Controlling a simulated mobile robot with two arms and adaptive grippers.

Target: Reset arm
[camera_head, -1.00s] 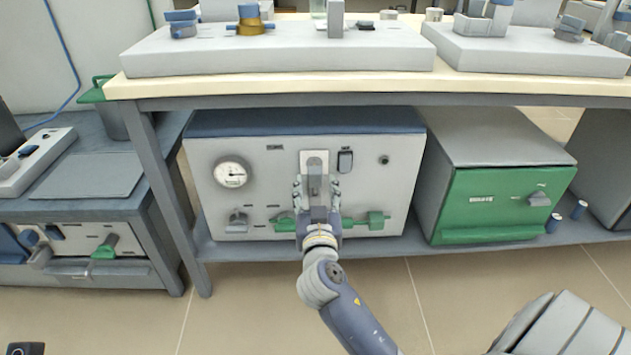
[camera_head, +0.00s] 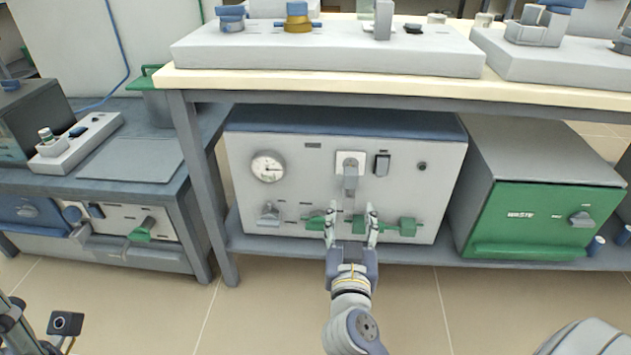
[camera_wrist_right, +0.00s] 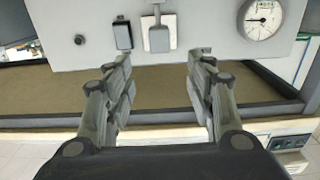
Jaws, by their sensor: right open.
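My right gripper (camera_head: 350,226) is open and empty in front of the lower middle of the white furnace panel (camera_head: 320,212) under the bench. Its two fingers stand apart, and a grey lever handle (camera_head: 350,178) on a white plate hangs just above and between them. In the right wrist view the open fingers (camera_wrist_right: 160,85) have nothing between them, and the lever (camera_wrist_right: 157,38) shows beyond them. At the lower left of the head view is part of my left arm (camera_head: 15,325); its gripper is not clearly shown.
The panel carries a round gauge (camera_head: 268,167), a dark switch (camera_head: 382,164) and green valve handles (camera_head: 400,225). A green-fronted waste box (camera_head: 535,215) stands to the right. The bench top (camera_head: 330,83) overhangs the furnace. The floor in front is clear.

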